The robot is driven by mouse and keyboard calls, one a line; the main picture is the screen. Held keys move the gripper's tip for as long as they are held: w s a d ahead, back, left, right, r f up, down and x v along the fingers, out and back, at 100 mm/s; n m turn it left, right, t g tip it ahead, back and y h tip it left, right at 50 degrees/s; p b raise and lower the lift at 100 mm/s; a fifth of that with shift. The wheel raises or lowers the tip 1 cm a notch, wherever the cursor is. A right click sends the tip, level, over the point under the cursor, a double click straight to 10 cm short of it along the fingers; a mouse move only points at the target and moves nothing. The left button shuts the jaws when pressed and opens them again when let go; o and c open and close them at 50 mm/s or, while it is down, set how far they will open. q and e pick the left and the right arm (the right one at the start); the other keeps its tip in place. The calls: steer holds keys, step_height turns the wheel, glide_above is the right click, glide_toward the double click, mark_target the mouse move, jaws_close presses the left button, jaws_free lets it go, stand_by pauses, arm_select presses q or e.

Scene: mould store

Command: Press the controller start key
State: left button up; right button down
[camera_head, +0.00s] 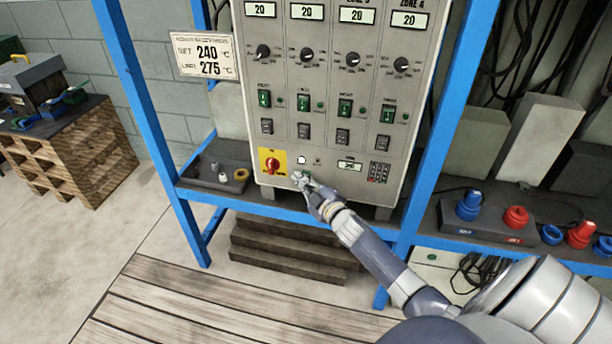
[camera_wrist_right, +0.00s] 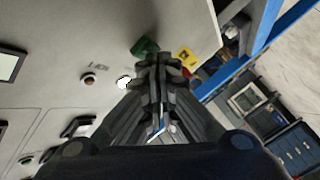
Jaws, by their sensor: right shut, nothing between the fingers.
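The controller (camera_head: 335,130) is a tall light-grey cabinet with several displays, knobs and green switches, standing on a blue-framed rack. My right gripper (camera_head: 301,179) is shut and empty, its tips at the lower part of the panel, just right of the red rotary switch (camera_head: 271,165) on its yellow plate. In the right wrist view a green key (camera_wrist_right: 145,47) shows just past the closed fingertips (camera_wrist_right: 160,62), which partly cover it. I cannot tell whether they touch. A white round lamp or button (camera_head: 301,160) sits just above the gripper in the head view. My left gripper is out of view.
A dark tray (camera_head: 213,177) with small parts stands left of the controller. Blue rack posts (camera_head: 150,130) flank it. Red and blue couplings (camera_head: 515,217) lie at the right. Wooden steps (camera_head: 290,262) are below. A wooden crate bench (camera_head: 75,150) is at the left.

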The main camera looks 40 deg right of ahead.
stand_by(0.5)
steer(key=shift+s+a+p, duration=0.3)
steer(key=shift+s+a, duration=0.15)
steer(key=shift+a, duration=0.05)
steer(key=s+a+p, duration=0.1)
steer(key=s+a, duration=0.2)
steer(key=a, duration=0.1)
steer(key=shift+s+p, duration=0.15)
steer(key=shift+p, duration=0.25)
steer(key=shift+d, duration=0.1)
stand_by(0.6)
